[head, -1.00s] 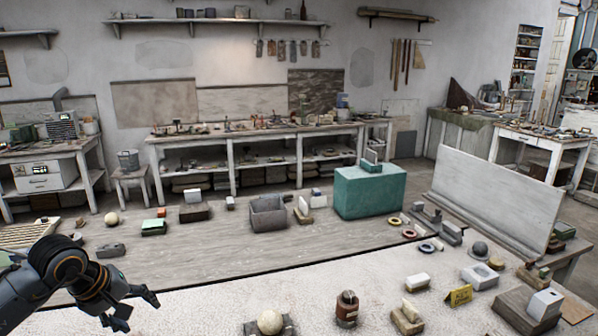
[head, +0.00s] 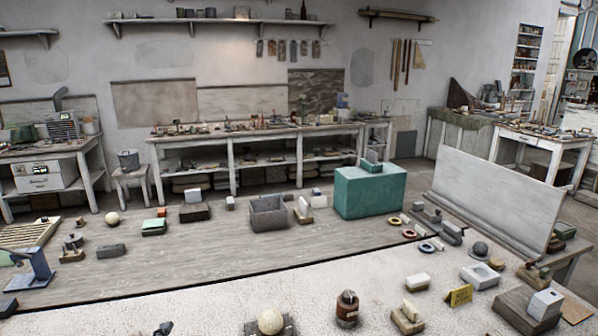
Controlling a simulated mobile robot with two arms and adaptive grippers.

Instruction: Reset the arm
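Only a small dark tip, apparently of my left gripper (head: 163,328), shows at the bottom edge of the head view; whether it is open or shut is hidden. My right gripper is not in view. A cream plaster sphere (head: 270,320) sits on a dark base at the front edge of the pale speckled tabletop (head: 330,285). Another pale sphere (head: 112,218) lies on the grey wooden table strip at the back left.
A teal block (head: 370,193) and a grey open bin (head: 268,214) stand at the back. A blue-grey stand (head: 38,268) is at the left. The speckled surface left of centre is clear.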

